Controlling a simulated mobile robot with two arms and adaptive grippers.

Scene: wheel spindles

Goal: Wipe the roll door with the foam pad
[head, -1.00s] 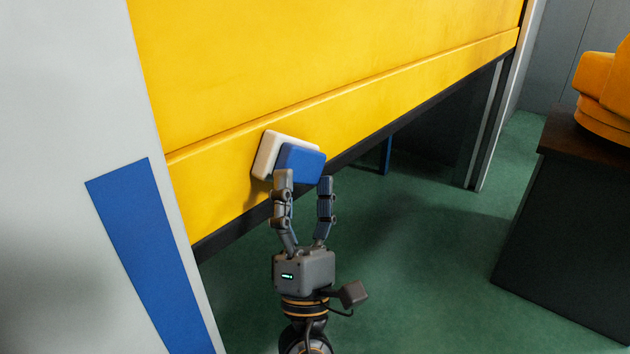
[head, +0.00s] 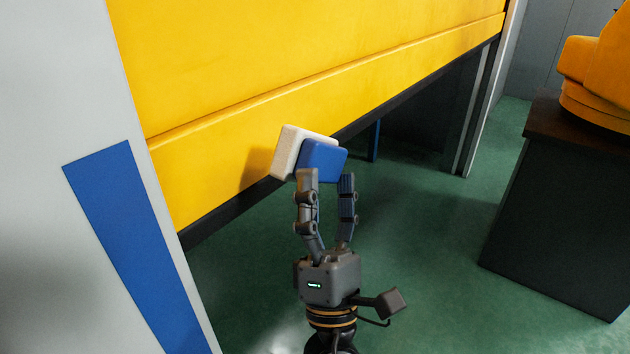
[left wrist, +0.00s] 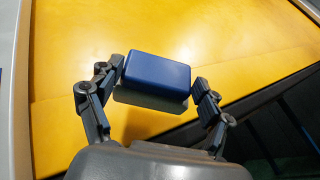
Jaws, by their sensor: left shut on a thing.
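The foam pad (head: 323,160) has a blue block back and a thick white foam face; it also shows in the left wrist view (left wrist: 157,75), mostly its blue side. My left gripper (head: 327,179) is shut on the blue part, with a finger on either side; it also shows in the left wrist view (left wrist: 158,87). The white face points toward the yellow roll door (head: 215,160), which fills the wrist view background (left wrist: 75,50). The pad is by the door's lower band, and its shadow falls on the door to its left, suggesting a gap. My right gripper is not in view.
A pale wall panel with a blue stripe (head: 130,230) stands left of the door. The door's dark bottom edge hangs above open green floor (head: 420,260). A dark cabinet (head: 560,210) with an orange object (head: 595,75) on it stands at right.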

